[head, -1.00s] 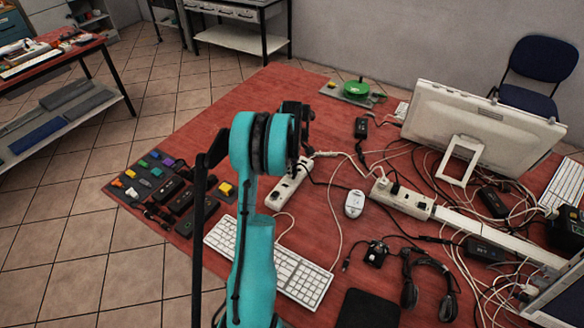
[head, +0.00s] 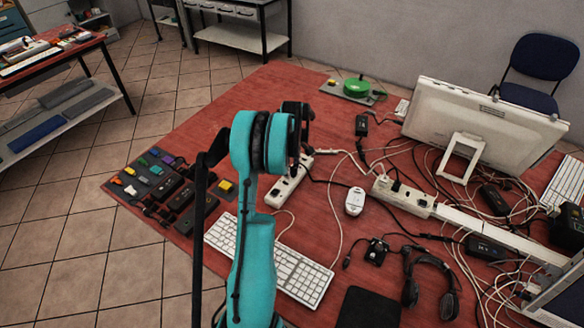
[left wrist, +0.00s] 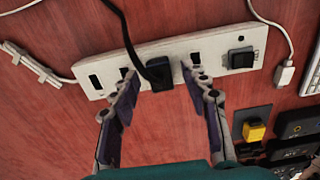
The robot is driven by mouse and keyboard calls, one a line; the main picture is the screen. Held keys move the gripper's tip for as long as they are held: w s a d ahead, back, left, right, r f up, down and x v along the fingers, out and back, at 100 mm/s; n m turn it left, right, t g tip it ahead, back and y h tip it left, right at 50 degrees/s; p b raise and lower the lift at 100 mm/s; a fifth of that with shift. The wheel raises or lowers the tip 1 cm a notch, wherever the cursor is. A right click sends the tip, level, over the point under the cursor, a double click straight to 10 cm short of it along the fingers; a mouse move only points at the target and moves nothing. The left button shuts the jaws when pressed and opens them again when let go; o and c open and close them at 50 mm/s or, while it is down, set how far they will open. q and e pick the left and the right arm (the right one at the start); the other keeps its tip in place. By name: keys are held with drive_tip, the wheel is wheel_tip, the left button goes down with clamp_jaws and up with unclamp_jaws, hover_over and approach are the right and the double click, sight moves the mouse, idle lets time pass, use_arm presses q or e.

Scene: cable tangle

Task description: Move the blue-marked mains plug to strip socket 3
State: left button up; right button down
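A white power strip (left wrist: 175,62) crosses the left wrist view, and part of it shows beyond my arm in the head view (head: 285,188). A black plug (left wrist: 157,73) with a black cable sits in a middle socket, with bare sockets on both sides and a dark rocker switch near the right end. No blue mark shows on this plug. My left gripper (left wrist: 159,76) is open, its fingers on either side of the plug with gaps to it. In the head view my left gripper (head: 299,140) is mostly hidden by its arm. My right gripper is out of view.
A second white strip (head: 405,198) with black plugs stands to the right among tangled cables. A keyboard (head: 300,277), mouse (head: 355,201), headphones (head: 430,285) and monitor (head: 485,125) lie around. The red table is bare at the back left.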

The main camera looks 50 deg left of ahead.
use_arm(q)
drive_tip(key=shift+r, duration=0.1)
wheel_tip(320, 180, up, 12)
idle(0.5)
drive_tip(key=s+d+r+m+t, duration=0.1)
drive_tip(key=d+r+m, duration=0.2)
drive_tip(key=d, duration=0.4)
drive_tip(key=d+r+m+t+y, duration=0.1)
drive_tip(key=d+r+m, duration=0.15)
drive_tip(key=d, duration=0.45)
drive_tip(key=s+d+r+m+t, duration=0.1)
drive_tip(key=d+r+m, duration=0.1)
drive_tip(key=d+m, duration=0.35)
drive_tip(key=s+d+f+m+t, duration=0.1)
drive_tip(key=s+d+m+t, duration=0.1)
drive_tip(key=s+d+m, duration=0.3)
drive_tip(key=s+d+f+m+t+h, duration=0.1)
drive_tip(key=s+d+m, duration=0.4)
drive_tip(key=d, duration=0.9)
drive_tip(key=shift+s+f+t, duration=0.6)
drive_tip(key=shift+s+f, duration=0.1)
drive_tip(key=shift+f, duration=0.1)
